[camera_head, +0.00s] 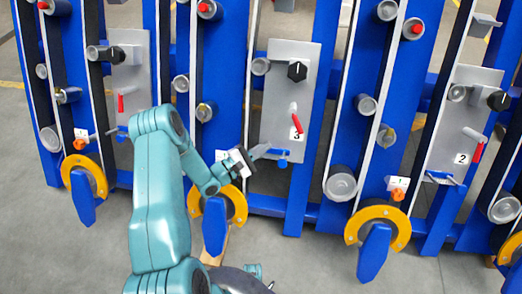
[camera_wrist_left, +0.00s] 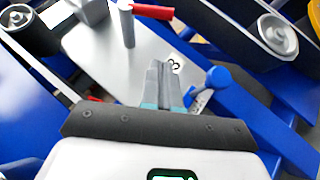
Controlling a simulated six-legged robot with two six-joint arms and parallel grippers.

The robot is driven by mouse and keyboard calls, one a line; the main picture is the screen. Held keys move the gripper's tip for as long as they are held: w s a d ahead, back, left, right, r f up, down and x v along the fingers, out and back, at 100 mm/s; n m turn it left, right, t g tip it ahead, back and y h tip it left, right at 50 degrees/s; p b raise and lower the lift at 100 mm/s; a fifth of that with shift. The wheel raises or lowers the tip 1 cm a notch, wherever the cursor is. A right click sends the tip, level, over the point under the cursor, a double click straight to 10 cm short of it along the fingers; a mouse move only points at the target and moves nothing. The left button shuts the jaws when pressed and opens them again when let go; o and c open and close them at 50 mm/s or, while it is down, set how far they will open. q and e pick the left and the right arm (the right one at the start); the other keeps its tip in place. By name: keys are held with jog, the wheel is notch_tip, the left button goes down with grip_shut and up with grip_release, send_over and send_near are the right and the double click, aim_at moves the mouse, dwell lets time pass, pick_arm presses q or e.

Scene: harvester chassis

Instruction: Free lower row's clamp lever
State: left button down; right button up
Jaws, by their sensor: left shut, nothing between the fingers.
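A grey plate marked 3 (camera_head: 275,108) stands at the middle of the blue chassis. It carries a black knob (camera_head: 297,71) and a lever with a red handle (camera_head: 297,121). The lever also shows at the top of the left wrist view (camera_wrist_left: 151,11). A small blue lever (camera_head: 282,154) sits at the plate's lower edge, and it shows in the left wrist view (camera_wrist_left: 217,79). My left gripper (camera_head: 262,151) is shut and empty, its tips close to the plate's lower part, left of the blue lever. I cannot tell whether it touches. My right gripper is not in view.
Similar plates with red-handled levers stand at left (camera_head: 128,85) and at right, marked 2 (camera_head: 459,125). Grey rollers, black belts and yellow-rimmed wheels (camera_head: 378,224) line the blue beams. Bare floor (camera_head: 309,261) lies in front.

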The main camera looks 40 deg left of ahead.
aim_at(297, 123)
pick_arm(q)
jog(key=w+d+r+b, duration=0.1)
jog(key=w+d+r, duration=0.1)
jog(key=w+d, duration=0.2)
jog(key=shift+w+r, duration=0.4)
jog(key=shift+w, duration=1.4)
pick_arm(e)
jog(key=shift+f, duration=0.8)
pick_arm(q)
jog(key=shift+d+f, duration=0.1)
jog(key=shift+d, duration=0.1)
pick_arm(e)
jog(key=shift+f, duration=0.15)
